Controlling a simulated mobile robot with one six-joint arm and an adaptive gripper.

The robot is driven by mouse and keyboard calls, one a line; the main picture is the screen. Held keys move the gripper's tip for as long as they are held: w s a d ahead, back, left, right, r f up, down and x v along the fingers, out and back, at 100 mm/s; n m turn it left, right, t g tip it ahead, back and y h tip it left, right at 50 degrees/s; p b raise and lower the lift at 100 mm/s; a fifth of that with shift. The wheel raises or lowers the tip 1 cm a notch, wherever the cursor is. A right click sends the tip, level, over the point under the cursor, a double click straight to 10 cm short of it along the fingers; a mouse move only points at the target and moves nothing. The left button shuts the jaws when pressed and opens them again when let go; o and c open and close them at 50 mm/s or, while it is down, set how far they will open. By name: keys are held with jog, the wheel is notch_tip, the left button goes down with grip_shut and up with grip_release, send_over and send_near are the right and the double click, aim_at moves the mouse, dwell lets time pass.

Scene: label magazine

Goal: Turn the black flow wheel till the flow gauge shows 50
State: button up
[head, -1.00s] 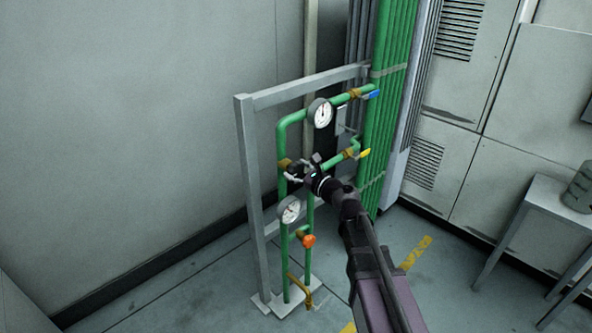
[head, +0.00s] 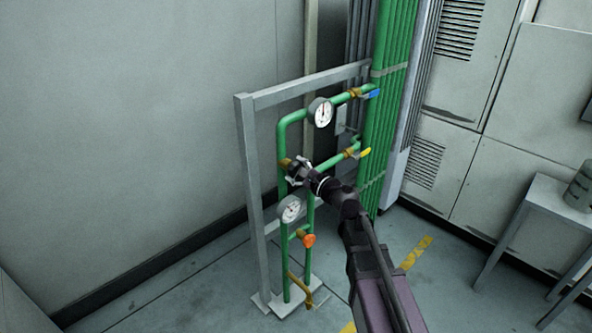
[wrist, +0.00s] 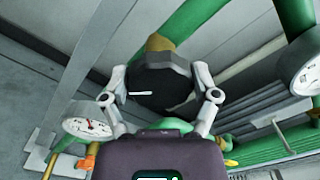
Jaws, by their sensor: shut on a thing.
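The black flow wheel (wrist: 165,98) sits in front of a brass fitting on a green pipe, with a short white mark on its face. My gripper (head: 297,170) is shut on the wheel, one finger on each side of its rim in the wrist view (wrist: 160,82). In the head view the gripper mostly hides the wheel. A round white gauge (head: 290,209) is below the gripper, and another gauge (head: 322,113) is above it on the upper pipe. I cannot tell which is the flow gauge, and their readings are too small to make out.
A grey frame (head: 247,180) carries the green pipes. Blue (head: 375,93), yellow (head: 365,153) and orange (head: 309,240) handles are close by. A grey wall is on the left. A table (head: 545,195) with a can stands at the right.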

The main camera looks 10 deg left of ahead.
jog(key=shift+n, duration=1.3)
jog(key=o, duration=1)
jog(key=shift+a, duration=0.1)
jog(key=v, duration=1.2)
jog(key=shift+f, duration=0.15)
